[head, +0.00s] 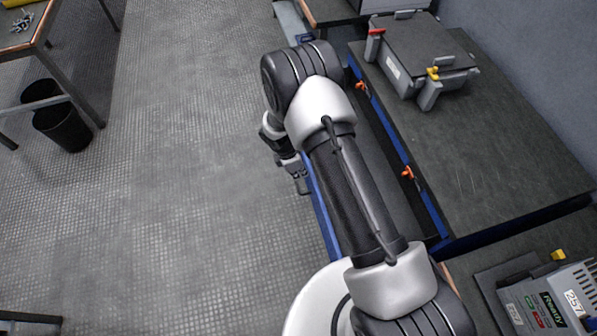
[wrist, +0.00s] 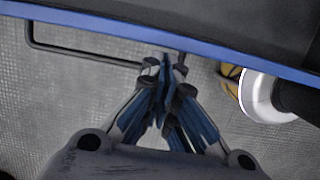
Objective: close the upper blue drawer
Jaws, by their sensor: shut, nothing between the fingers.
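The upper blue drawer (head: 322,213) stands open, pulled out to the left from the dark-topped cabinet. My arm hides much of it. In the wrist view its blue front edge (wrist: 100,23) crosses the top, with the dark inside beyond it. A black bar handle (wrist: 85,53) sticks out from the front. My gripper (wrist: 165,66) is shut and empty, outside the drawer front near the handle's right end. I cannot tell whether the fingertips touch the front. In the head view my gripper (head: 302,186) shows just left of the drawer front, partly behind my arm.
The cabinet's dark top (head: 490,150) carries a grey case (head: 415,50) with red and yellow clips. Orange latches (head: 408,174) sit along the cabinet's edge. A labelled device (head: 550,300) stands at lower right. The floor (head: 180,190) to the left is clear, with a black bin (head: 62,128) farther off.

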